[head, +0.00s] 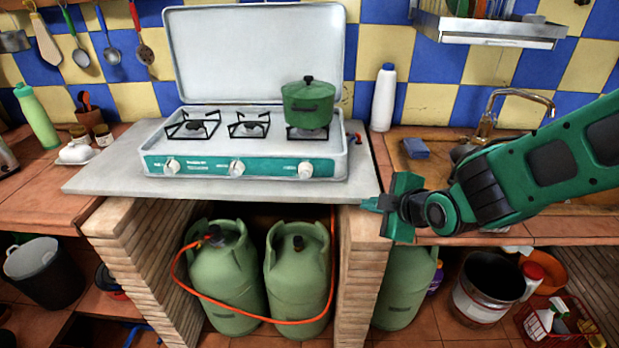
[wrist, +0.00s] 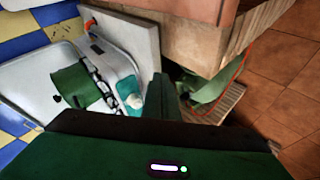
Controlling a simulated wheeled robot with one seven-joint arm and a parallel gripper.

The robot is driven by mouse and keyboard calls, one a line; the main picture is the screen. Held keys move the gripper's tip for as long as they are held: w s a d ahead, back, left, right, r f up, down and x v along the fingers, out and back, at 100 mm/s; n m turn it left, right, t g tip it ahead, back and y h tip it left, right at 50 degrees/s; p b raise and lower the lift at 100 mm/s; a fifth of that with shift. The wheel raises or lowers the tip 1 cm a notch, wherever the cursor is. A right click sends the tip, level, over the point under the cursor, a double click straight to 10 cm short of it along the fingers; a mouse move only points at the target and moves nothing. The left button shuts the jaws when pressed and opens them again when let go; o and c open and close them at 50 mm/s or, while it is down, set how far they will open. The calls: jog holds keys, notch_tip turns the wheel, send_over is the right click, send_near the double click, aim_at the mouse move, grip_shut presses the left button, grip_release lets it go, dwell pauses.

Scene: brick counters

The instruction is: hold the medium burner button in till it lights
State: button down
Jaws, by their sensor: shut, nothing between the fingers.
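A white gas stove (head: 245,140) with a teal front panel and raised lid stands on a grey slab. Three white knobs show on the panel: left knob (head: 172,166), middle knob (head: 237,168) and right knob (head: 305,170). The left burner (head: 193,127) and middle burner (head: 249,128) are bare, with no flame visible. A green lidded pot (head: 308,104) covers the right burner. I cannot make out a separate medium burner button. My gripper (head: 372,203) is shut and empty, right of the stove and in front of the slab's right end. The wrist view shows its finger (wrist: 160,99) near the slab edge, apart from the knobs.
The grey slab (head: 110,178) rests on brick pillars. Green gas bottles (head: 228,280) with an orange hose stand below. A white bottle (head: 384,97) stands right of the stove, and a sink tap (head: 487,120) lies behind my arm. Open air lies before the stove's front.

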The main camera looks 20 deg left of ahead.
aim_at(305, 175)
jog(key=s+a+n+y, duration=0.2)
jog(key=s+a, duration=0.1)
jog(key=a, duration=0.4)
jog(key=s+a+n+y, duration=0.2)
jog(key=s+a+n, duration=0.1)
jog(key=a, duration=0.3)
jog(key=shift+a, duration=0.4)
jog(key=shift+w+r, duration=0.1)
jog(key=w+a, duration=0.2)
jog(key=w, duration=0.6)
jog(key=shift+w, duration=0.25)
jog(key=shift+w, duration=0.1)
dwell(1.0)
jog(key=shift+w+a, duration=0.15)
jog(key=shift+w, duration=0.1)
jog(key=shift+w+a, duration=0.1)
jog(key=shift+w, duration=0.3)
dwell(0.7)
jog(key=shift+s, duration=0.1)
dwell(1.8)
jog(key=shift+s+d, duration=0.2)
jog(key=shift+s, duration=0.55)
